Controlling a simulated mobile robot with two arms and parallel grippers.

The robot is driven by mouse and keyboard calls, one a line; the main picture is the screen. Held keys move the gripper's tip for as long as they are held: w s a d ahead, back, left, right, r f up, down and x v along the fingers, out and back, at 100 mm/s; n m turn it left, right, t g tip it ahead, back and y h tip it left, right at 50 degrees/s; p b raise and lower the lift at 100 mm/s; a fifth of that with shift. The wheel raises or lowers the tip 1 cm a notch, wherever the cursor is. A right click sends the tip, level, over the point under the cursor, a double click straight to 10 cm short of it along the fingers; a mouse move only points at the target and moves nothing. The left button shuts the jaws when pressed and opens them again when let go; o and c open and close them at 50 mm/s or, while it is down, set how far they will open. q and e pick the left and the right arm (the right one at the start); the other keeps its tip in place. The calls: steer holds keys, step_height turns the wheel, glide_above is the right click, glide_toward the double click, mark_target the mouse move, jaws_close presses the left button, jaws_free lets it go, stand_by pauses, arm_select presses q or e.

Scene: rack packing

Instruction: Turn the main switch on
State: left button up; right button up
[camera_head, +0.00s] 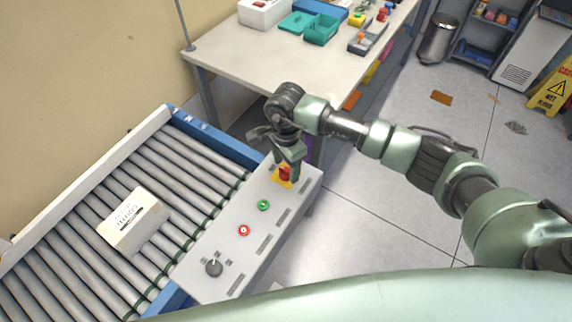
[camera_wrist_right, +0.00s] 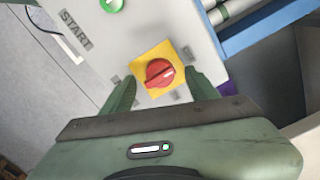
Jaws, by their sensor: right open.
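The main switch (camera_wrist_right: 159,73) is a red rotary knob on a yellow square plate, seen in the right wrist view. In the head view the main switch (camera_head: 285,173) sits at the far end of the grey control panel (camera_head: 226,243). My right gripper (camera_wrist_right: 158,92) is open, with one green finger on each side of the yellow plate. In the head view my right gripper (camera_head: 289,160) points down over the switch and partly hides it. I cannot tell whether the fingers touch the knob. My left gripper is not in view.
The panel also carries a green button (camera_head: 263,205), a red button (camera_head: 244,230) and a black selector knob (camera_head: 214,268). A roller conveyor (camera_head: 185,160) with a white box (camera_head: 133,218) lies left. A table (camera_head: 240,62) with bins stands behind.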

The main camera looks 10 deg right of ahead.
steer(key=shift+f, duration=0.7)
jaws_close()
